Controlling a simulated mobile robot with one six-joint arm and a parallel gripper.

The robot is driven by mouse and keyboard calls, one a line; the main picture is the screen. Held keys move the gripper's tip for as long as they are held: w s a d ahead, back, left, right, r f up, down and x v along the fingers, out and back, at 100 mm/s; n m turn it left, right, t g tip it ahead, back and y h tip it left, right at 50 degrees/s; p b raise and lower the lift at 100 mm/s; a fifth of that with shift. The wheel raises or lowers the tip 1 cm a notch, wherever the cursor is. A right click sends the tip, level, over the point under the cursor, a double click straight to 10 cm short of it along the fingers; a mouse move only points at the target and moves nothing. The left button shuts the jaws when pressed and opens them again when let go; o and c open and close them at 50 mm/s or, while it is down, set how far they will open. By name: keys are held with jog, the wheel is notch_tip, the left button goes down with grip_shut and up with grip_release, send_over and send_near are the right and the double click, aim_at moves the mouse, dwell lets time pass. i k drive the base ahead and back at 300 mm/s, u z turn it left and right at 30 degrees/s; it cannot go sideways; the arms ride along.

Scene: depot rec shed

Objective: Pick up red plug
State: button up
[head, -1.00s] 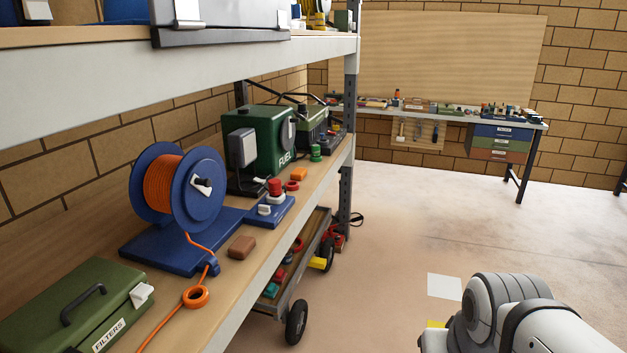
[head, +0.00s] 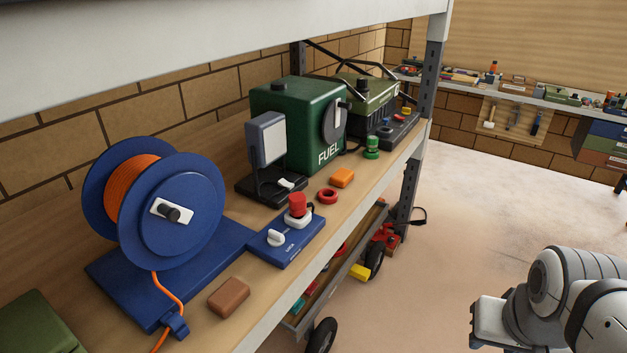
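A red plug (head: 297,204) stands upright in a white socket on a small blue base (head: 288,241) with a white knob at its left. The base lies on the wooden shelf, near its front edge, to the right of the blue cable reel. A red ring (head: 327,196) lies just behind the base. My arm shows at the lower right, away from the shelf. My gripper's fingers cannot be made out, so whether it is open or shut does not show.
A blue reel (head: 190,215) with orange cable stands left of the plug. A brown block (head: 229,297) lies near the edge. A green fuel unit (head: 300,125), an orange block (head: 342,177) and a green knobbed piece (head: 372,147) stand behind. An upper shelf (head: 200,55) hangs above. Open floor lies right.

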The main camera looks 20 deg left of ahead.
aim_at(298, 205)
jog(key=u, duration=0.6)
jog(key=i, duration=1)
jog(key=u, duration=0.6)
jog(key=k, duration=0.9)
jog(key=u, duration=0.2)
jog(key=i, duration=0.9)
jog(key=z, duration=0.05)
